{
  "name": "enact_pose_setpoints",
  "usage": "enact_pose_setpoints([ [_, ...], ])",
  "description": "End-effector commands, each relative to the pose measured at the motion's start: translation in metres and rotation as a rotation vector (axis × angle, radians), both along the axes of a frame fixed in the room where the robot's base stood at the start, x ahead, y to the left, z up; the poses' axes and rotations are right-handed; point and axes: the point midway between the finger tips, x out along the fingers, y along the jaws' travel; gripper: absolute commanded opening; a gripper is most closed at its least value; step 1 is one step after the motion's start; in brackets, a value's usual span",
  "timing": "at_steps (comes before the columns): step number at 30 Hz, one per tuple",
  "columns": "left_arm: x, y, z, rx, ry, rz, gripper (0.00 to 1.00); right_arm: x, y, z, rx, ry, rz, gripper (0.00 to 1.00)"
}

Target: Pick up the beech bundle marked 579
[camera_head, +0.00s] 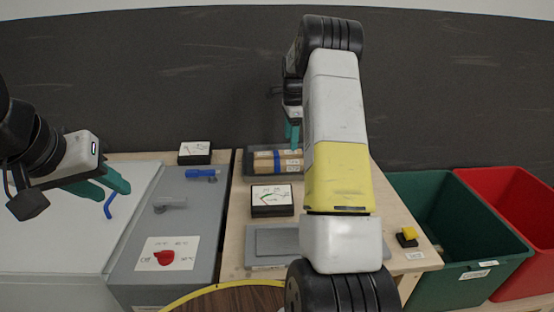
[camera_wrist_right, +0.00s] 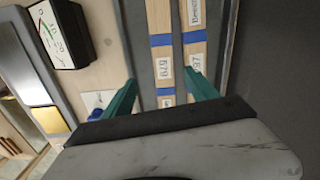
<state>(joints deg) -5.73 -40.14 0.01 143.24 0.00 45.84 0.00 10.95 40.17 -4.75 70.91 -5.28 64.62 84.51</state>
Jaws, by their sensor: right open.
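The beech bundle marked 579 (camera_wrist_right: 165,68) is a pale wooden bundle with blue bands and a white label, lying in a grey tray (camera_head: 248,166). A second similar bundle (camera_wrist_right: 195,45) with a label lies close beside it, to its right in the wrist view. My right gripper (camera_wrist_right: 161,80) is open and empty above the tray. The 579 bundle shows between its teal fingers, and the right finger overlaps the second bundle. In the head view my right gripper (camera_head: 292,135) partly hides the bundles. My left gripper (camera_head: 118,188) looks open and empty at the far left.
A black-framed gauge (camera_head: 271,200) stands in front of the tray, another gauge (camera_head: 195,152) farther left. A grey plate (camera_head: 270,245) lies nearer. Green (camera_head: 440,215) and red (camera_head: 510,215) bins stand at right. A grey cabinet (camera_head: 190,220) with a red knob (camera_head: 163,258) stands left.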

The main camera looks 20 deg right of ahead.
Motion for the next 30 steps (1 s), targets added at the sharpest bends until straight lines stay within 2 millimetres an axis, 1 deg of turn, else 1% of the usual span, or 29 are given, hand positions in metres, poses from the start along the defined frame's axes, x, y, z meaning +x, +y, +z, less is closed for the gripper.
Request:
enact_pose_setpoints([
  [1, 0.000, 0.000, 0.000, 0.000, 0.000, 0.000, 0.33, 0.005, -0.006, -0.015, -0.001, 0.017, -0.041, 0.67],
  [3, 0.000, 0.000, 0.000, 0.000, 0.000, 0.000, 0.33, 0.009, -0.011, -0.027, -0.004, 0.031, -0.088, 0.67],
  [7, 0.000, 0.000, 0.000, 0.000, 0.000, 0.000, 0.33, 0.012, -0.015, -0.042, -0.006, 0.043, -0.129, 0.67],
  [14, 0.000, 0.000, 0.000, 0.000, 0.000, 0.000, 0.33, 0.012, -0.015, -0.068, -0.004, 0.044, -0.133, 0.67],
  [21, 0.000, 0.000, 0.000, 0.000, 0.000, 0.000, 0.33, 0.008, -0.015, -0.103, -0.004, 0.045, -0.131, 0.67],
  [25, 0.000, 0.000, 0.000, 0.000, 0.000, 0.000, 0.33, 0.008, -0.015, -0.115, -0.006, 0.043, -0.131, 0.67],
  [30, 0.000, 0.000, 0.000, 0.000, 0.000, 0.000, 0.33, 0.009, -0.014, -0.116, -0.006, 0.042, -0.130, 0.67],
])
